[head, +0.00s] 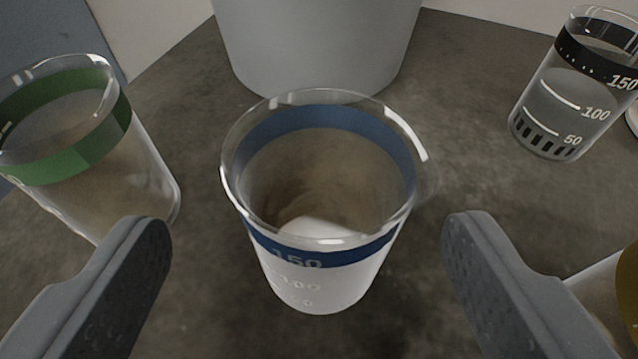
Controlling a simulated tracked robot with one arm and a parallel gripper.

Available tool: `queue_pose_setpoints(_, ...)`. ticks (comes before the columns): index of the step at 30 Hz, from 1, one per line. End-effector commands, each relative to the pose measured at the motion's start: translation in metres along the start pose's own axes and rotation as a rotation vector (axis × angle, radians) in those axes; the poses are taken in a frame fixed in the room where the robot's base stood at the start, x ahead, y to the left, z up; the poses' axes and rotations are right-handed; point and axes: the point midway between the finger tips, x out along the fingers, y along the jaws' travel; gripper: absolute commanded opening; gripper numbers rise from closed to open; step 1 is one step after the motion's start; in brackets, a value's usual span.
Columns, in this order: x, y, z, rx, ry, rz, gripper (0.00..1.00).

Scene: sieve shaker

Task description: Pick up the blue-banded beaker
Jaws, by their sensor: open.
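The blue-banded beaker (325,258) stands upright in the middle of the head view. It is clear glass with a blue band below the rim and white marks such as 150 and 100. Something pale shows at its bottom inside. My gripper (305,240) is open, with one dark-padded finger to the left of the beaker and one to the right. There is a gap between each finger and the glass, and nothing is held.
A green-banded beaker (75,150) stands close on the left, near the left finger. A black-banded beaker (575,95) stands at the back right. A yellow-banded item (627,290) is cut off at the right edge. A large grey cylinder (318,45) stands right behind the blue-banded beaker.

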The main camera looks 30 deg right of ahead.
Motion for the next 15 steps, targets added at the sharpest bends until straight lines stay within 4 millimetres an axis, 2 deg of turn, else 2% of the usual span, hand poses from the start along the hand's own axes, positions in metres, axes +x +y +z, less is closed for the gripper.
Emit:
queue_pose_setpoints(12,0.044,0.006,0.0,-0.002,0.0,0.001,0.75)
queue_pose_setpoints(15,0.05,0.006,-0.001,-0.001,-0.001,0.001,0.75)
